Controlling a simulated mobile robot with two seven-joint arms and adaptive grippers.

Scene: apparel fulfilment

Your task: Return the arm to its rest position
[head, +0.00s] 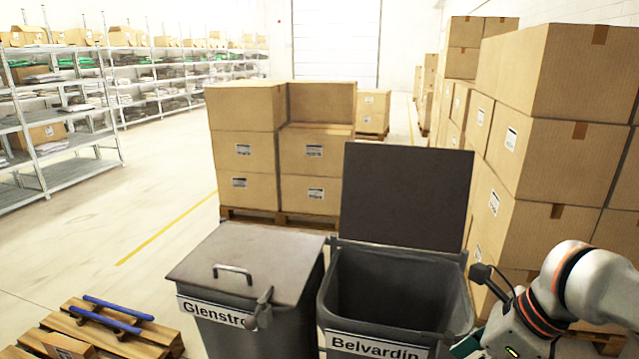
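My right arm (565,295) comes in at the lower right, beside the right-hand bin. Its end runs down past the bottom edge, and no gripper fingers show. My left arm and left gripper are not in view. The right-hand grey bin (458,318), labelled "Belvardin", has its dark lid (407,195) raised upright. Its visible inside is dark, and its bottom is hidden. The left-hand grey bin (309,312) has a label that starts "Glenstro" and its lid (245,252) is down. A small grey piece (262,308) sits at its front edge.
Stacked cartons (245,150) stand on a pallet behind the bins. A tall carton stack (550,155) rises close to my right arm. A wooden pallet (150,345) with blue bars (105,319) lies at lower left. Shelves (75,170) line the left; the floor between is clear.

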